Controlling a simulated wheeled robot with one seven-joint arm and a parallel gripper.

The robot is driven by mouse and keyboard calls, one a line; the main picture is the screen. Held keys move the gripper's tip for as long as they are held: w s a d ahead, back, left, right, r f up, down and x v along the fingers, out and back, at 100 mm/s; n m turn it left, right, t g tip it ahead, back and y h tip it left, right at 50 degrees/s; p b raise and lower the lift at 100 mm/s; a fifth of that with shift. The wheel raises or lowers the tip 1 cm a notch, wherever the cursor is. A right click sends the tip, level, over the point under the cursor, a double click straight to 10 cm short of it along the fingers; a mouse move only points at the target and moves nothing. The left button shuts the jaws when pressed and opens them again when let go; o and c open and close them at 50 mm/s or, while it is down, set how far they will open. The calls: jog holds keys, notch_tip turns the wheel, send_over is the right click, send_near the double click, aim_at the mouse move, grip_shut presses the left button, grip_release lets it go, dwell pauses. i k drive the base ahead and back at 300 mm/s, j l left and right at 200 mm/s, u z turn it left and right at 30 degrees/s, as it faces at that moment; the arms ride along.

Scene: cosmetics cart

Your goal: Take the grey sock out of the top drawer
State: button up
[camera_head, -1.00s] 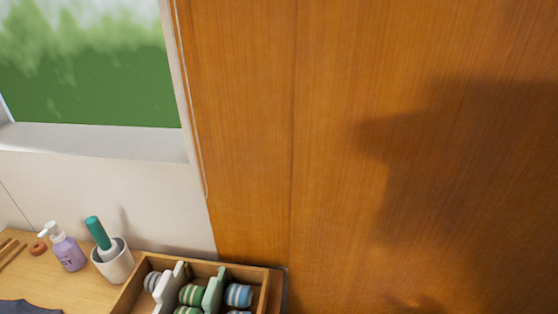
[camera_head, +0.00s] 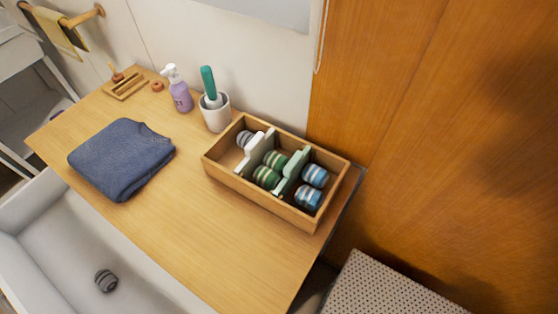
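A rolled grey sock with dark stripes (camera_head: 106,281) lies alone on the floor of an open white drawer (camera_head: 62,236) at the lower left. The drawer sticks out below the front edge of the wooden top (camera_head: 205,238). Another rolled sock, light grey and striped (camera_head: 245,139), sits in the left compartment of a wooden divider box (camera_head: 262,196) on the top. My gripper is not in view.
The box also holds green striped socks (camera_head: 268,177) and blue striped socks (camera_head: 308,196). A folded blue garment (camera_head: 122,158), a purple pump bottle (camera_head: 180,94) and a white cup (camera_head: 215,115) stand on the top. A wooden panel (camera_head: 450,160) fills the right.

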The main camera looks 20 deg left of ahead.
aim_at(106, 281)
jog(key=u, duration=2.05)
jog(key=j+z, duration=0.15)
jog(key=z, duration=0.35)
jog(key=i+j+z, duration=0.15)
jog(key=j+z, duration=0.15)
jog(key=j, duration=0.45)
jog(key=i+j+z, duration=0.1)
jog(key=j+z, duration=0.2)
jog(key=j, duration=0.45)
jog(key=j+z, duration=0.1)
jog(key=j, duration=1.5)
